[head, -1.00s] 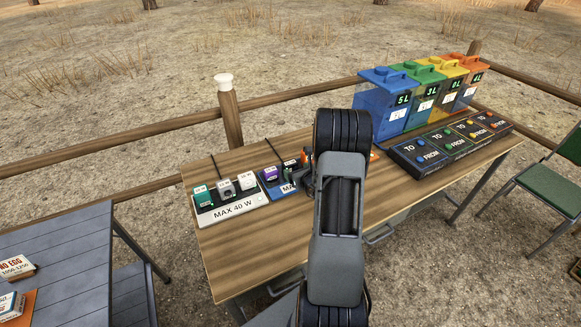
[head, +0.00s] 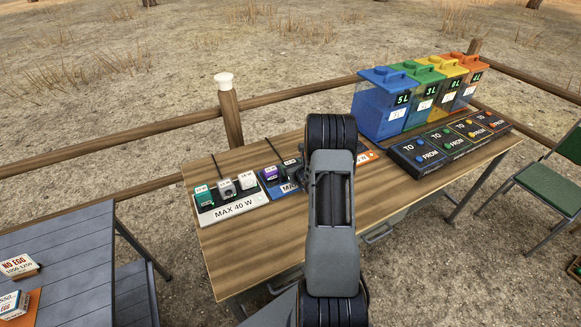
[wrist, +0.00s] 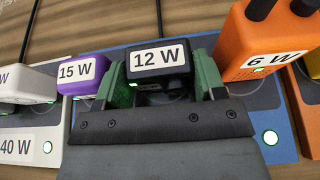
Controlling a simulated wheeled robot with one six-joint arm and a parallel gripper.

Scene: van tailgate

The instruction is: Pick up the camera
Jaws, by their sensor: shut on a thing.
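A black block labelled 12 W (wrist: 158,62) stands between the green fingers of my gripper (wrist: 162,82) in the wrist view. The fingers are shut on its two sides. It is the thing at the jaws; no block carries the word camera. The block is at the blue board (wrist: 265,105), with a green light lit at its lower left; I cannot tell whether it touches the board. In the head view the black block (head: 291,163) shows beside my arm, which hides most of the gripper.
A purple 15 W block (wrist: 84,74) stands close left and an orange 6 W block (wrist: 262,45) close right. A white MAX 40 W board (head: 232,210) with several blocks is further left. Coloured bins (head: 385,105) and a dark button panel (head: 445,148) are at right. The table front (head: 245,255) is clear.

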